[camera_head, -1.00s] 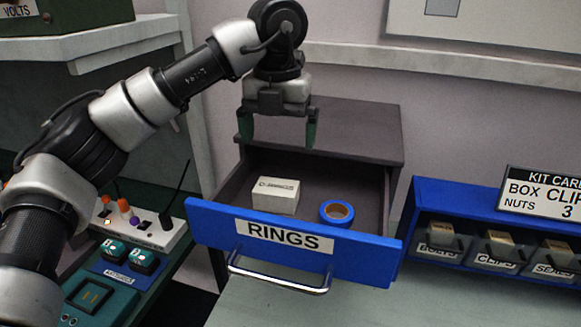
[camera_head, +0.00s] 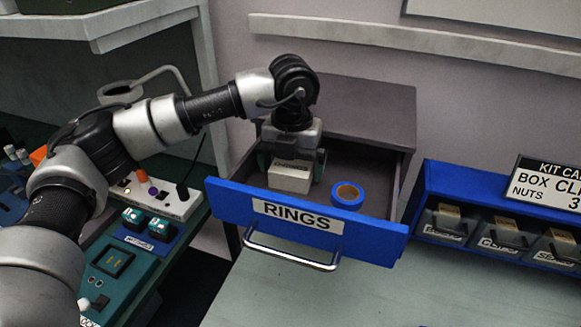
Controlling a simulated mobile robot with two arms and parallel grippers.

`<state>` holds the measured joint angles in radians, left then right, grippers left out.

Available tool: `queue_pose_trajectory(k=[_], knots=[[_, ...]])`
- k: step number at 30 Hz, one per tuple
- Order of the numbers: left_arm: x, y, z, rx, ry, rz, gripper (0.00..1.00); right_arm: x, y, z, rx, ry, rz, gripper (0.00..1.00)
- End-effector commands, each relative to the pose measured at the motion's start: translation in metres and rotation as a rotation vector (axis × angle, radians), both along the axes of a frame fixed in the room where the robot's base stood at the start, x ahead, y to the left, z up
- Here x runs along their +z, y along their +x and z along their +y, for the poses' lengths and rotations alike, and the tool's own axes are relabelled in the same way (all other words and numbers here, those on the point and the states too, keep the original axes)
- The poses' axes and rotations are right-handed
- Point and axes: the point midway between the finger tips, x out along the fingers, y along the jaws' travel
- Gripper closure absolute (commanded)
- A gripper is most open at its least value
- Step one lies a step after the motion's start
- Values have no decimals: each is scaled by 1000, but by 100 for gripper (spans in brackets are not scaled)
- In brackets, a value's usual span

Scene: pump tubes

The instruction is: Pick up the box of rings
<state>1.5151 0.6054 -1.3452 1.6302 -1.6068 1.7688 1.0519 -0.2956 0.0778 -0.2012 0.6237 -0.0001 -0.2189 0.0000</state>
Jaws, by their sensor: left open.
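The box of rings, a small white box (camera_head: 289,179), sits inside the open drawer with the blue front (camera_head: 230,204) labelled RINGS. My left gripper (camera_head: 292,168) points down into the drawer with its fingers open. One finger is at the left of the box and the other at its right. The gripper body covers the top rear of the box, and I cannot tell whether the fingers touch it. My right gripper is not in view.
A roll of blue tape (camera_head: 347,194) lies in the drawer just right of the box. A metal handle (camera_head: 290,256) sticks out from the drawer front. A blue bin rack (camera_head: 430,190) stands at the right. The table top (camera_head: 380,295) in front is clear.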

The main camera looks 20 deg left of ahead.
Motion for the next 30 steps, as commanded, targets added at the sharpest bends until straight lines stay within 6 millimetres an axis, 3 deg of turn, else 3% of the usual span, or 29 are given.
queue_pose_trajectory(k=[7, 15, 25, 30], knots=[[-2, 0, 0, 0, -1, -1, 2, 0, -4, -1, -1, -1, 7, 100], [-2, 0, 0, 0, -1, -1, 43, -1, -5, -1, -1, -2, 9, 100], [1, 1, 0, 0, 0, -2, 44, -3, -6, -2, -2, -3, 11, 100], [16, 1, 0, 0, -3, -4, 44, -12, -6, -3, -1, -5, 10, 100]])
